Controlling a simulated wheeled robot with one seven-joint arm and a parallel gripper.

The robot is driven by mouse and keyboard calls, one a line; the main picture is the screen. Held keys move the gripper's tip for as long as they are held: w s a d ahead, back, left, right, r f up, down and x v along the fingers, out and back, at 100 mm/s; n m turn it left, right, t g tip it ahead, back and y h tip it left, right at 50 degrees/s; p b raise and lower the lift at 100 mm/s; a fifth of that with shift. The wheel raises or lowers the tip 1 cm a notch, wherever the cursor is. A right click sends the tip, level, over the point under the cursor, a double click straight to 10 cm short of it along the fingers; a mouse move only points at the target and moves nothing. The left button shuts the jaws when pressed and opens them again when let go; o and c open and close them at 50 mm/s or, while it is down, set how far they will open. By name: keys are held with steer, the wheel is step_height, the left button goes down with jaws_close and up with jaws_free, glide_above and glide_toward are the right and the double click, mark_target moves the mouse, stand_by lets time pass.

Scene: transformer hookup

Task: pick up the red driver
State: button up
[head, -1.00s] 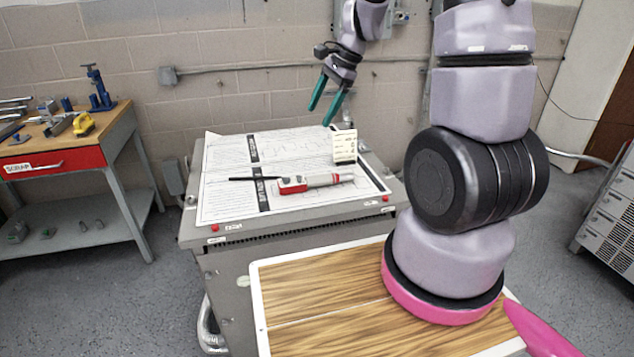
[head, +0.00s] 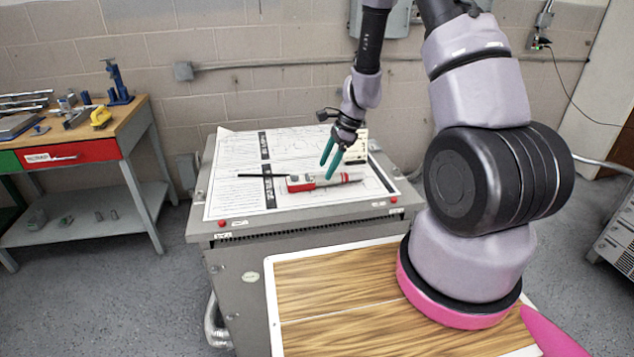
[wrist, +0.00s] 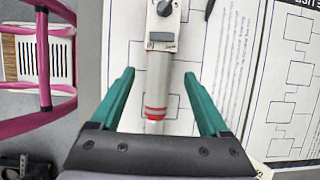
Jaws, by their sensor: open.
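The red driver (head: 299,184) lies flat on the printed sheets on top of the grey cabinet. My gripper (head: 327,171) is open and empty, pointing down just over the driver's grey handle. In the wrist view the driver (wrist: 159,78) runs lengthwise between the two green fingers of my gripper (wrist: 158,74), with a gap on each side. Its red-banded end is near the palm, and its dial and small display are beyond the fingertips. The shaft's tip is out of that view.
The printed sheet (head: 225,187) covers much of the grey cabinet top (head: 203,228). A workbench with a red drawer (head: 70,154) stands at the left. The sheet left of the driver is mostly clear.

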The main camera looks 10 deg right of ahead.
mark_target(322, 175)
steer(key=x, duration=0.4)
jaws_close()
steer(key=shift+r, duration=0.1)
step_height(322, 175, up, 10)
stand_by(0.6)
steer(key=c, duration=0.8)
jaws_free()
jaws_close()
